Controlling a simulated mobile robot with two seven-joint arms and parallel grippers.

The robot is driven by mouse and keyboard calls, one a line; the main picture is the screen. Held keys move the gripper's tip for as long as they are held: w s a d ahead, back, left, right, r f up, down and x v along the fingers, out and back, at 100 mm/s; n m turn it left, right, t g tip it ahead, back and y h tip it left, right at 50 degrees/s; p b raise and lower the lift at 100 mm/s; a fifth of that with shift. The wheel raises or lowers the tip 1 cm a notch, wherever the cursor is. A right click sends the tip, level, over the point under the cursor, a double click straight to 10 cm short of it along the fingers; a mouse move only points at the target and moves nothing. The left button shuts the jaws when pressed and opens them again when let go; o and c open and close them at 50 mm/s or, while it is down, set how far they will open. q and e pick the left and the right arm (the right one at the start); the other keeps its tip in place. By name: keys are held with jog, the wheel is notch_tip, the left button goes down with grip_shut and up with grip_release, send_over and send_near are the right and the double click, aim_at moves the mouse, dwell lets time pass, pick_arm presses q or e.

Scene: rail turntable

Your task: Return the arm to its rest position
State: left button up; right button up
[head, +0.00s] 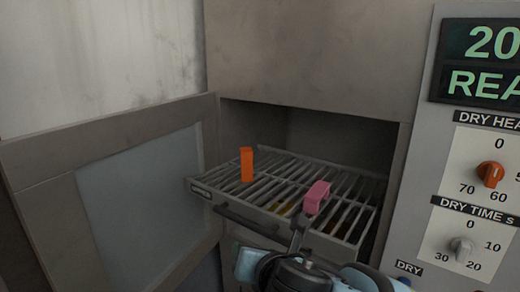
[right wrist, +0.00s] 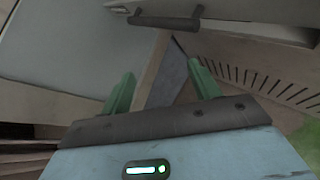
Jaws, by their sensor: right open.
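My right gripper (right wrist: 162,72) shows in the right wrist view, with its two green fingers apart and nothing between them. In the head view my arm comes up from the bottom edge, in front of the pulled-out wire rack (head: 200,186); its green fingers cannot be made out there. An orange block (head: 247,164) stands upright on the rack's left part. A pink block (head: 317,196) shows at the rack's front right, just above a grey part of my arm; whether they touch I cannot tell. My left gripper is not in view.
The dryer door (head: 40,162) is swung open to the left. The control panel (head: 421,180) with its knobs stands at the right. A dark handle (head: 248,222) runs along the rack's front. In the right wrist view a dark handle (right wrist: 165,20) lies beyond the fingers.

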jog(key=s+d+f+m+g+y, duration=0.1)
jog(key=s+d+f+m, duration=0.15)
jog(key=f+m, duration=0.75)
jog(key=s+d+f+m+g+y, duration=0.15)
jog(key=s+f+m, duration=0.25)
jog(key=f+m, duration=0.65)
jog(key=s+d+f+m+h, duration=0.4)
jog(key=s+d+f+m, duration=0.8)
jog(key=s+d+f, duration=0.5)
jog(key=s+f, duration=0.1)
jog(key=s, duration=0.1)
jog(key=shift+s+d+f, duration=0.2)
jog(key=shift+s+f, duration=0.1)
jog(key=shift+f, duration=0.1)
